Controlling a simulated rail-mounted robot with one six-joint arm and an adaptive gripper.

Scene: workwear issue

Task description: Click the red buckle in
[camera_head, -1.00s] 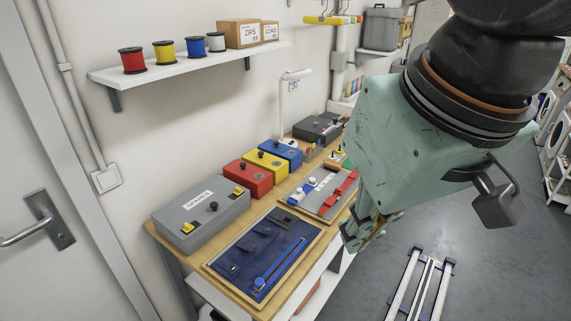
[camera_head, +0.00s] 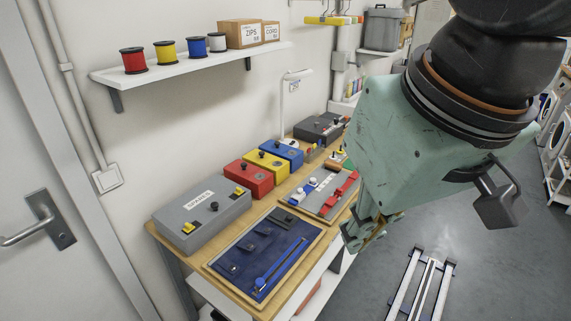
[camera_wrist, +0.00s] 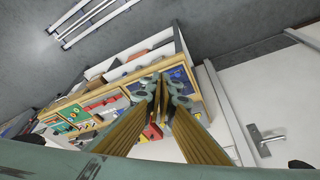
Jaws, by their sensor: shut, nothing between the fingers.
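Red buckle parts on a strap (camera_head: 345,188) lie on a grey board (camera_head: 312,204) on the workbench in the head view. They are small, and I cannot tell whether the two halves are joined. White and blue pieces sit at the left of the same board. The board with its red parts (camera_wrist: 96,103) also shows small at the left of the wrist view. My gripper (camera_head: 362,238) hangs right of the bench's front edge in the head view, apart from the board. In the wrist view its fingers (camera_wrist: 160,82) are together and empty.
A navy board with a zip (camera_head: 265,250) lies at the near end of the bench. A grey spares box (camera_head: 202,213) and red (camera_head: 248,178), yellow and blue boxes stand along the wall. A shelf (camera_head: 190,68) with spools hangs above.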

